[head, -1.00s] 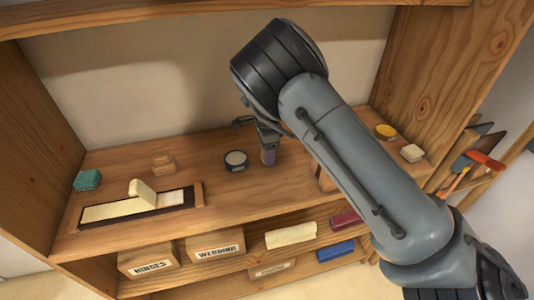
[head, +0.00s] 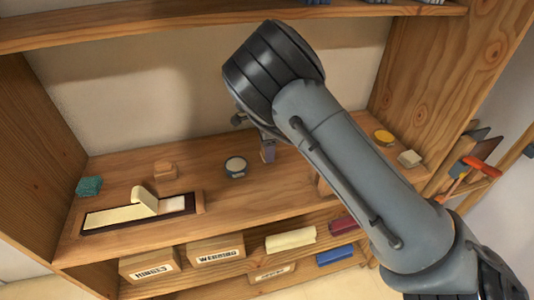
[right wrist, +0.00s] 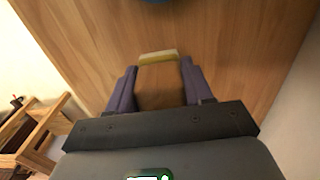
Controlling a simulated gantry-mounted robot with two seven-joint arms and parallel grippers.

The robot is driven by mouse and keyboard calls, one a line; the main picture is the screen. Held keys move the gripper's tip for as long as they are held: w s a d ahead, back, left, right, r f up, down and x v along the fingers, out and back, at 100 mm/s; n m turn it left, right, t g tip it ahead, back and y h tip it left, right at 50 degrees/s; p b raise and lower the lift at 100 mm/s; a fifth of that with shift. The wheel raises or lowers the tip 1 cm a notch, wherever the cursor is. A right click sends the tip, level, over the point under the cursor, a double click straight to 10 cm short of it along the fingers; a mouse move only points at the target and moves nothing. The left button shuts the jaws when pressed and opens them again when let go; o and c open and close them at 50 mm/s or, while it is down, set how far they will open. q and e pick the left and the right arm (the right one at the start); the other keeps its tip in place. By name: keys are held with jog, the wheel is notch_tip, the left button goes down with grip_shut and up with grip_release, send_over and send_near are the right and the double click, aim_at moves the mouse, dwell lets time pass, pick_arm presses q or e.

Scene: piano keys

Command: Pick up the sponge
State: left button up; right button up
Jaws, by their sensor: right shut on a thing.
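My right gripper (head: 268,152) is low over the wooden shelf, right of a round tin, partly hidden by my arm in the head view. In the right wrist view its purple fingers (right wrist: 158,85) are shut on a brown block with a pale yellow far edge (right wrist: 158,57). I cannot tell for sure whether this block is the sponge. A teal, rough-looking block (head: 89,186) sits at the shelf's left end, far from the gripper. My left gripper is not in view.
The round tin (head: 236,166) stands just left of the gripper. A shallow tray (head: 100,224) with a raised cream piece (head: 145,200) lies at left. A wooden block (head: 164,170), yellow round thing (head: 384,137) and pale block (head: 409,158) are also on the shelf. Labelled boxes (head: 150,267) sit below.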

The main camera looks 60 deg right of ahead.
notch_tip(320, 180, up, 3)
jog(key=shift+s+a+r+p, duration=0.1)
jog(key=shift+s+a+p, duration=0.05)
jog(key=shift+p, duration=0.2)
jog(key=s+a+p, duration=0.2)
jog(key=s+a, duration=1.1)
jog(key=shift+s+a+f, duration=0.15)
jog(key=shift+s+f, duration=0.1)
jog(key=shift+s, duration=0.15)
